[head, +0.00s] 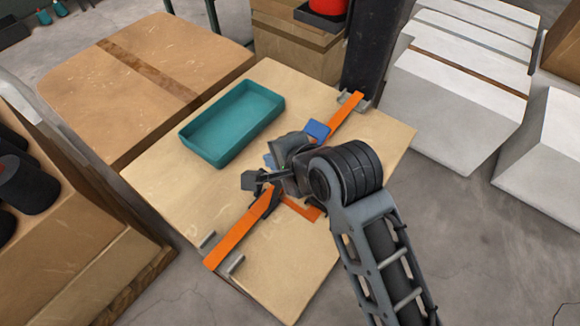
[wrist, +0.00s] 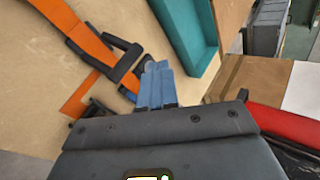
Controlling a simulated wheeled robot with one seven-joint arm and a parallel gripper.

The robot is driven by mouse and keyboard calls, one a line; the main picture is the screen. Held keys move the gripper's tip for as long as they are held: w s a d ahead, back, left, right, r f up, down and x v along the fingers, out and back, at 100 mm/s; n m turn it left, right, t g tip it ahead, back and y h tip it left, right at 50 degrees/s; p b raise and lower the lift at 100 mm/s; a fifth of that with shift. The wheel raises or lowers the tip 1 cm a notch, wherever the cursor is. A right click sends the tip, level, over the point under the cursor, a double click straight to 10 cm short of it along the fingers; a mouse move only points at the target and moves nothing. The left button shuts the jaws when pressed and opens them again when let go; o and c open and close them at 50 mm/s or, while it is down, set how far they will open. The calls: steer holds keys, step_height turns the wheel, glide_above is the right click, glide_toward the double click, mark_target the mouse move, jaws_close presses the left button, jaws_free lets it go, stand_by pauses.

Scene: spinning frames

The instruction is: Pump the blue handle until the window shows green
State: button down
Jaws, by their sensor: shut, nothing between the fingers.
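An orange strap (head: 238,232) runs diagonally over a light wooden top, with a dark buckle-like frame (wrist: 125,62) on it. A blue piece that looks like the handle (head: 317,130) stands by the upper strap, just beyond my wrist. My gripper (head: 270,160) is over the middle of the strap. In the wrist view its blue fingers (wrist: 155,80) are together with nothing between them, beside the dark frame; I cannot tell whether they touch it. A small black-edged panel with white and green (wrist: 150,177) is cut off at the bottom edge; I cannot tell whether it is the window.
A teal tray (head: 190,128) lies on the wooden top (head: 160,185), left of my gripper. A dark post (head: 368,55) stands at the back. Cardboard boxes (head: 130,80) are on the left, white boxes (head: 450,100) on the right. Bare floor lies at lower right.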

steer(key=shift+f, duration=0.1)
steer(key=f+b, duration=0.2)
steer(key=w+d+f+b, duration=0.1)
steer(key=f+b, duration=0.1)
steer(key=w+d+f+b, duration=0.1)
steer(key=f+b, duration=0.1)
steer(key=shift+w+f+b, duration=0.2)
steer(key=shift+b, duration=0.15)
steer(key=shift+w+d+f, duration=0.25)
steer(key=shift+w+f, duration=0.05)
steer(key=shift+f, duration=0.35)
steer(key=shift+f, duration=0.1)
stand_by(1.5)
steer(key=shift+w+d+f, duration=0.1)
steer(key=shift+w+f, duration=0.05)
steer(key=shift+f, duration=0.1)
steer(key=shift+w+d+f+b, duration=0.15)
steer(key=shift+w+f+b, duration=0.1)
steer(key=shift+f, duration=0.25)
steer(key=shift+w+d+f+b, duration=0.1)
steer(key=shift+d+f+b, duration=0.1)
steer(key=shift+f, duration=0.25)
stand_by(1.3)
